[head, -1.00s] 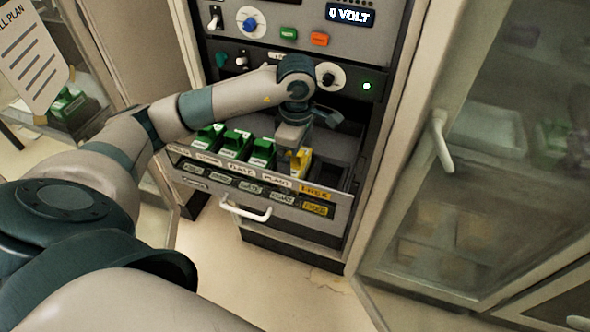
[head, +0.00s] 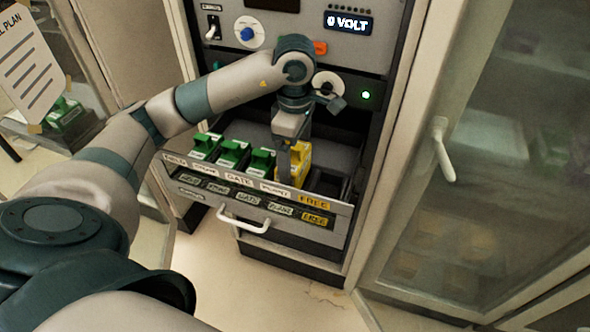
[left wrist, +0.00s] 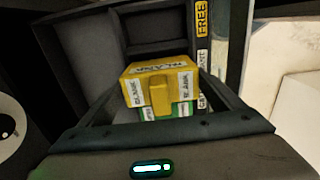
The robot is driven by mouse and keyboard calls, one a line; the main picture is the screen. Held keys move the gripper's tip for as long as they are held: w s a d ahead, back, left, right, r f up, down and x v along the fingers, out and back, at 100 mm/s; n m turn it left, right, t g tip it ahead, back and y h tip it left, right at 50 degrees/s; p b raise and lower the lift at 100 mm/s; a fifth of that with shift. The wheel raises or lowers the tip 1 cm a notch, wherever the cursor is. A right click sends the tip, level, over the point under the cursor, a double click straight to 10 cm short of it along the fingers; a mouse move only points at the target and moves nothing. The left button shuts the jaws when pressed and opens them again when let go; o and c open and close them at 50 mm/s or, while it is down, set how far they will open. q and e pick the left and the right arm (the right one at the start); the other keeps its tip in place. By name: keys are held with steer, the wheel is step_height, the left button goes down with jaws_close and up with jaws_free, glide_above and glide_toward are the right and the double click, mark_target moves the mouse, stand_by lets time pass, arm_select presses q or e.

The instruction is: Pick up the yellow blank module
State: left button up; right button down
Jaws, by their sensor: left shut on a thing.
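The yellow blank module (head: 299,161) is in my left gripper (head: 291,172) above the open drawer (head: 225,205). In the left wrist view the yellow module (left wrist: 151,82) shows close up, with white labels reading BLANK. My right gripper is not in view.
Several green modules (head: 232,153) stand in a row left of the yellow one. The drawer front carries labels, the rightmost yellow and reading FREE. A glass-doored cabinet (head: 470,160) with a white handle stands at right. The panel above reads 0 VOLT.

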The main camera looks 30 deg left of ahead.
arm_select(q)
steer(key=shift+r+b, duration=0.35)
steer(key=shift+r, duration=2.15)
